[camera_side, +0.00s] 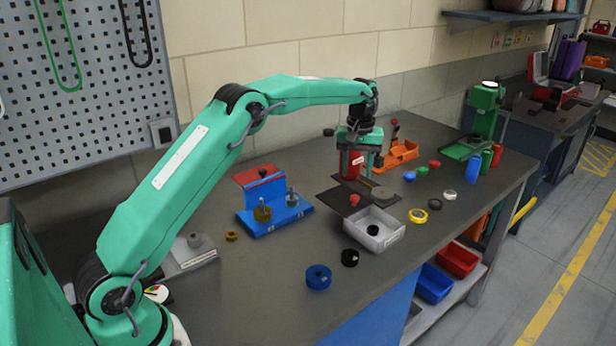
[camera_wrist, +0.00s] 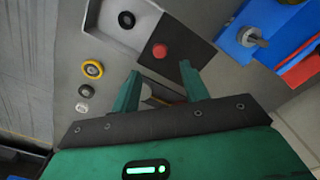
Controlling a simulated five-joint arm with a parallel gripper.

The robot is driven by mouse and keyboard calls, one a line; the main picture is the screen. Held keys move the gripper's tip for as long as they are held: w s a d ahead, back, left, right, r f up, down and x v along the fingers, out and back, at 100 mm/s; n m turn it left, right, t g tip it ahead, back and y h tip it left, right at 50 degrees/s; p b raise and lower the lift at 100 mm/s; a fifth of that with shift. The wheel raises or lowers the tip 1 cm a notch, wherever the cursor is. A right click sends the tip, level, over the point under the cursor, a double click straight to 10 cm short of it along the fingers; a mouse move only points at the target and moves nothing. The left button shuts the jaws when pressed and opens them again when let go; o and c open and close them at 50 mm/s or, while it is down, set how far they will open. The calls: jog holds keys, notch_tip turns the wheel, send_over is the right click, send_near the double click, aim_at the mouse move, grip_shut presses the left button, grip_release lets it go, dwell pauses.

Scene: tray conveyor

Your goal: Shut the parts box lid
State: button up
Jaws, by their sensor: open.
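The parts box (camera_side: 390,241) is a light grey open-topped bin near the front edge of the bench. A black ring-like part (camera_side: 373,230) lies inside it. Its dark flat lid (camera_side: 335,200) with a red knob (camera_side: 354,200) lies off the opening, on the far side of the box. In the wrist view the box (camera_wrist: 146,14) shows at the top, with the lid (camera_wrist: 178,27) and red knob (camera_wrist: 160,50) beside it. My gripper (camera_side: 361,174) is over the far part of the lid, fingers open. In the wrist view its fingertips (camera_wrist: 162,70) are apart, just short of the knob.
A blue and red fixture (camera_side: 272,215) stands left of the lid. Yellow (camera_side: 418,216), black and white rings lie right of the box; a blue ring (camera_side: 318,277) lies in front.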

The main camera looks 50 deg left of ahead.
aim_at(355, 197)
jog(key=shift+f, duration=0.15)
jog(key=shift+f, duration=3.85)
grip_shut()
